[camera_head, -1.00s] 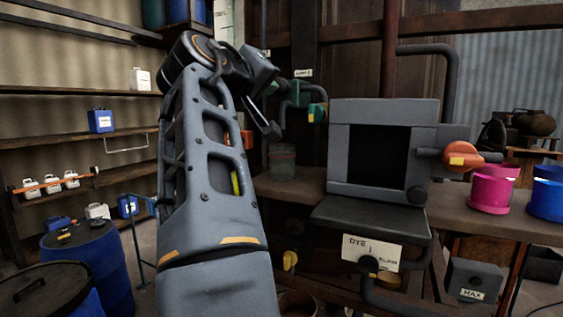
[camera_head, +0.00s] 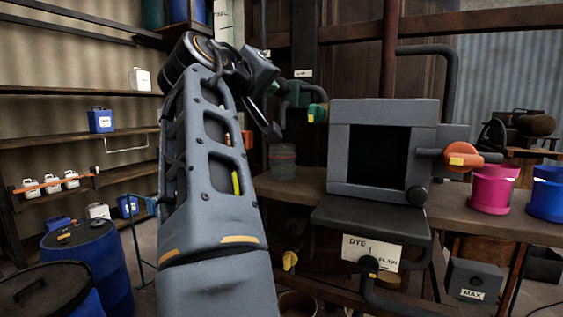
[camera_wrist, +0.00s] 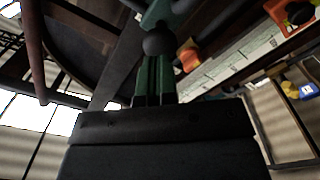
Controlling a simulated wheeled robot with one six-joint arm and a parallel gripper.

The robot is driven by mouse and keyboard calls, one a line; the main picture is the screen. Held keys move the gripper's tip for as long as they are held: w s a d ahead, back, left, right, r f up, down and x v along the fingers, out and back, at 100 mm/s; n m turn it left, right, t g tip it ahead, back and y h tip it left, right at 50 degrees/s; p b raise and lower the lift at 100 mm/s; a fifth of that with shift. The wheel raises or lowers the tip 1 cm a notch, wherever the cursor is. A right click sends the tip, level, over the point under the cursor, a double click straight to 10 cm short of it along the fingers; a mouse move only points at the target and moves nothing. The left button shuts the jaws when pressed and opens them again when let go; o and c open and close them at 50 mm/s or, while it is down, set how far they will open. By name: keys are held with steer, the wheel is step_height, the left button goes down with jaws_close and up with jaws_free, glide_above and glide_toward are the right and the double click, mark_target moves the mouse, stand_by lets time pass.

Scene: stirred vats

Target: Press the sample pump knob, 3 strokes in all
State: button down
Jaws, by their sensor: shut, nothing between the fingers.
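The sample pump appears to be the green fitting (camera_head: 298,95) on the dark post left of the grey cabinet. In the wrist view a dark round knob (camera_wrist: 160,42) stands above a green stem-like part, straight ahead of the dark block of my gripper. I cannot tell whether they touch. In the head view my gripper (camera_head: 273,131) is shut and empty, pointing down just left of the green fitting. My forearm and wrist hide what lies behind them.
The grey cabinet (camera_head: 426,140) with an orange handle (camera_head: 462,155) stands right of the pump. A jar (camera_head: 282,163) sits on the bench below the gripper. Pink (camera_head: 490,192) and blue (camera_head: 545,200) tubs stand at the right. Blue drums (camera_head: 115,265) stand at the left.

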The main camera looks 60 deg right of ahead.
steer(key=shift+d+p, duration=0.7)
steer(key=shift+d, duration=1.6)
steer(key=shift+a, duration=0.1)
steer(key=shift+a+b, duration=0.7)
steer(key=shift+a, duration=1)
steer(key=shift+d, duration=0.15)
